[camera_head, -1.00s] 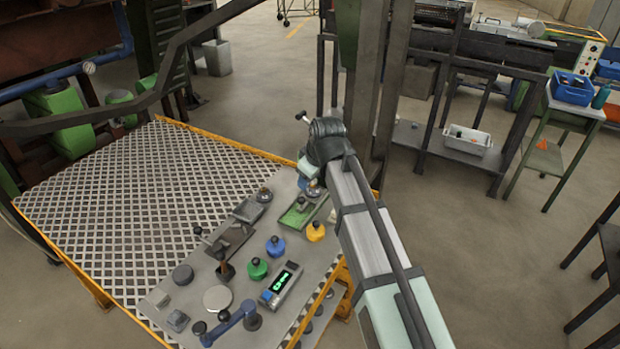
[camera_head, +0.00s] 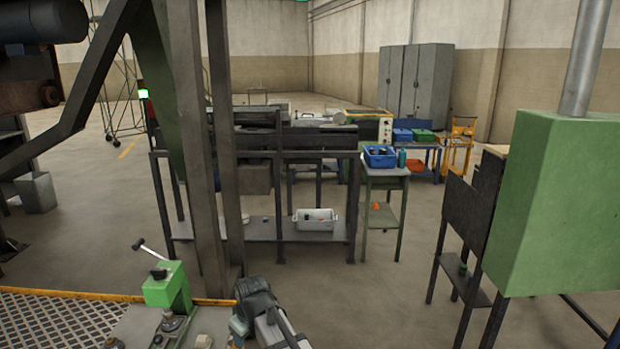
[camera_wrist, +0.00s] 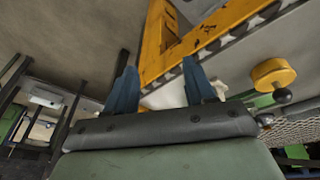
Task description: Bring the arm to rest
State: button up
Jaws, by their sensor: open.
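My gripper (camera_wrist: 160,82) shows in the wrist view as two blue fingers standing well apart, with nothing held between them. In the head view my arm is at the bottom centre, and its end is beside the grey control panel (camera_head: 135,328). The fingertips are not clear there. A green lever box (camera_head: 166,286) stands on the panel, to the left of my arm. In the wrist view a yellow knob (camera_wrist: 272,74) is to the right of the fingers, apart from them.
A yellow platform edge (camera_wrist: 160,50) lies beyond the fingers. Dark upright posts (camera_head: 226,150) stand close behind my arm. A green cabinet (camera_head: 556,200) stands at right. Open floor lies right of my arm.

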jog(key=s+d+f+m+g+h, duration=0.1)
jog(key=s+d+f+m, duration=0.3)
jog(key=d+f, duration=0.55)
jog(key=s+d+f+m+g, duration=0.1)
jog(key=s+d+f+m, duration=0.25)
jog(key=d, duration=1.05)
jog(key=s+d+f+m+g+h, duration=0.1)
jog(key=s+d+f+m, duration=0.2)
jog(key=d+f, duration=0.6)
jog(key=s+f+g, duration=0.2)
jog(key=s+f, duration=0.4)
jog(key=s, duration=0.4)
jog(key=s+d+f+g, duration=0.1)
jog(key=s+f+g, duration=0.1)
jog(key=s+f, duration=0.4)
jog(key=s+d+f+g, duration=0.1)
jog(key=s+f, duration=0.5)
jog(key=s, duration=0.7)
jog(key=shift+s+f+g, duration=0.15)
jog(key=shift+s+g, duration=0.15)
jog(key=shift+g, duration=0.4)
